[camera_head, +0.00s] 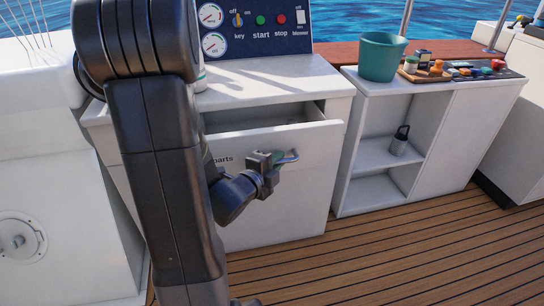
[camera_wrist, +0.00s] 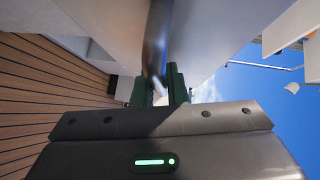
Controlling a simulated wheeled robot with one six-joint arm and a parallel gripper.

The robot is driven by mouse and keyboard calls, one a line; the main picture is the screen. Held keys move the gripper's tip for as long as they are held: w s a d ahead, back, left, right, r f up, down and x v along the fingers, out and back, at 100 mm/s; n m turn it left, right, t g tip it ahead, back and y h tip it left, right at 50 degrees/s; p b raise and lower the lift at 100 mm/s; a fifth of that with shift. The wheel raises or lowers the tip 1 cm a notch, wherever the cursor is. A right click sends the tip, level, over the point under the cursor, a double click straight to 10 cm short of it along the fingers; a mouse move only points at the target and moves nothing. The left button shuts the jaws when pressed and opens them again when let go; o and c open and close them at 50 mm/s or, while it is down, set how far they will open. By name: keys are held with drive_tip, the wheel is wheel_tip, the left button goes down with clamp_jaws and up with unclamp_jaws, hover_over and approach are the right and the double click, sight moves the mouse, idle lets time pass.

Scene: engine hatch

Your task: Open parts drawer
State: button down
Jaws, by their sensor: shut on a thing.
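The parts drawer (camera_head: 292,175) is a white front with the word "parts" partly hidden behind my arm. It stands pulled out from the white cabinet, and a dark gap shows its open top. Its metal handle (camera_head: 288,157) is on the front. My gripper (camera_head: 279,160) is at this handle and shut on it. In the wrist view the green fingers of my gripper (camera_wrist: 161,90) close around the grey handle bar (camera_wrist: 157,40). The drawer's inside is mostly hidden from view.
A control panel (camera_head: 258,25) with gauges, key, start and stop buttons stands on the cabinet top. To the right, an open shelf unit (camera_head: 355,140) carries a green bucket (camera_head: 381,56) and a tray of small items. The wooden deck (camera_head: 420,255) in front is clear.

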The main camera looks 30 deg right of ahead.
drive_tip(key=shift+s+a+b, duration=0.2)
drive_tip(key=shift+s+b, duration=0.05)
drive_tip(key=shift+s, duration=0.7)
drive_tip(key=shift+s+a+b, duration=0.25)
drive_tip(key=shift+s+b, duration=0.05)
drive_tip(key=shift+s, duration=0.65)
drive_tip(key=shift+s+a+b, duration=0.2)
drive_tip(key=shift+s+b, duration=0.05)
drive_tip(key=shift+s, duration=0.7)
drive_tip(key=c, duration=1.5)
unclamp_jaws()
drive_tip(key=shift+o, duration=0.2)
drive_tip(key=shift+a, duration=0.1)
